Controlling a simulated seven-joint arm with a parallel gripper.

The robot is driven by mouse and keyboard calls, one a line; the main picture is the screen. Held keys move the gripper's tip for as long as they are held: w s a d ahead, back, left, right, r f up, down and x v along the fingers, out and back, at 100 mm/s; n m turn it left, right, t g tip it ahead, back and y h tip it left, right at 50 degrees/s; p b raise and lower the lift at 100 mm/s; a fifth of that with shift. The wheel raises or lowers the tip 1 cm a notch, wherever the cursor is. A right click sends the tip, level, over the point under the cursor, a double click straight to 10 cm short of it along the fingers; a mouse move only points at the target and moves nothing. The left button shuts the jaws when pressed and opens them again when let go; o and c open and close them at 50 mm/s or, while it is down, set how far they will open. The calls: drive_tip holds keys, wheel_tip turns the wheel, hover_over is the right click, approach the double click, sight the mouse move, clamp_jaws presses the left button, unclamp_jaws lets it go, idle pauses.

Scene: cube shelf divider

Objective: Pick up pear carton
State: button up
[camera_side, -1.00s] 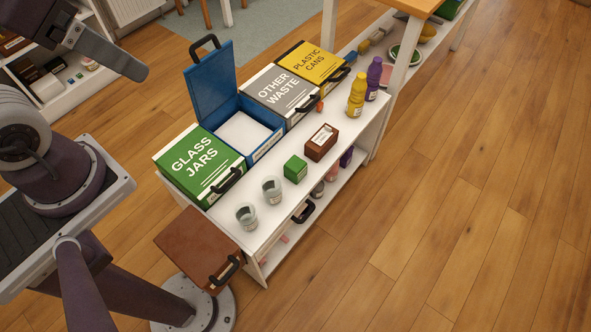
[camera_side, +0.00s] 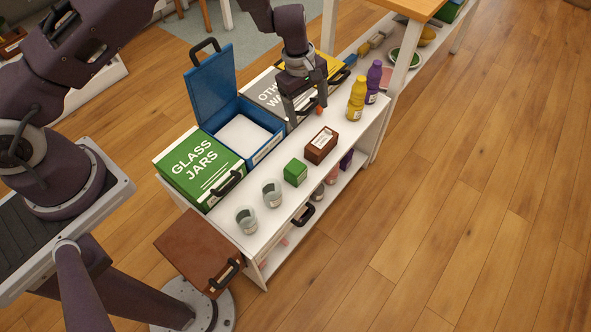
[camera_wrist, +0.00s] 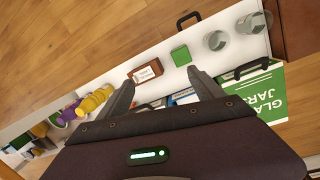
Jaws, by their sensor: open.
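Two cartons stand on the white shelf top: a plain green one (camera_side: 295,171) and a brown one with a white label (camera_side: 321,145). I cannot read which is the pear carton. In the wrist view the green carton (camera_wrist: 181,56) and the brown carton (camera_wrist: 146,72) both show beyond my fingers. My gripper (camera_side: 307,115) is open and empty above the shelf, by the grey bin, behind and above the brown carton. Its two fingers also show spread apart in the wrist view (camera_wrist: 163,87).
Two clear glasses (camera_side: 246,219) (camera_side: 272,192) stand left of the green carton, and yellow (camera_side: 356,96) and purple (camera_side: 373,82) bottles to the right. Behind are the green glass-jars bin (camera_side: 197,166), an open blue bin (camera_side: 212,90) and the grey other-waste bin (camera_side: 262,92). Floor in front is clear.

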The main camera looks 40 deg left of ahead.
sight(295, 167)
drive_tip(key=s+f+n, duration=0.1)
drive_tip(key=f, duration=0.4)
drive_tip(key=s+a+f+n+y, duration=0.1)
drive_tip(key=f, duration=0.5)
drive_tip(key=s+a+f+g, duration=0.1)
drive_tip(key=f, duration=0.5)
drive_tip(key=shift+s+a+f+n+y, duration=0.15)
drive_tip(key=shift+a+f+n+y, duration=0.15)
drive_tip(key=shift+n, duration=0.1)
drive_tip(key=f, duration=0.3)
drive_tip(key=d+f, duration=0.1)
drive_tip(key=f, duration=0.2)
drive_tip(key=shift+d+f, duration=0.15)
drive_tip(key=shift+f, duration=0.1)
drive_tip(key=shift+c, duration=0.5)
drive_tip(key=c, duration=1.4)
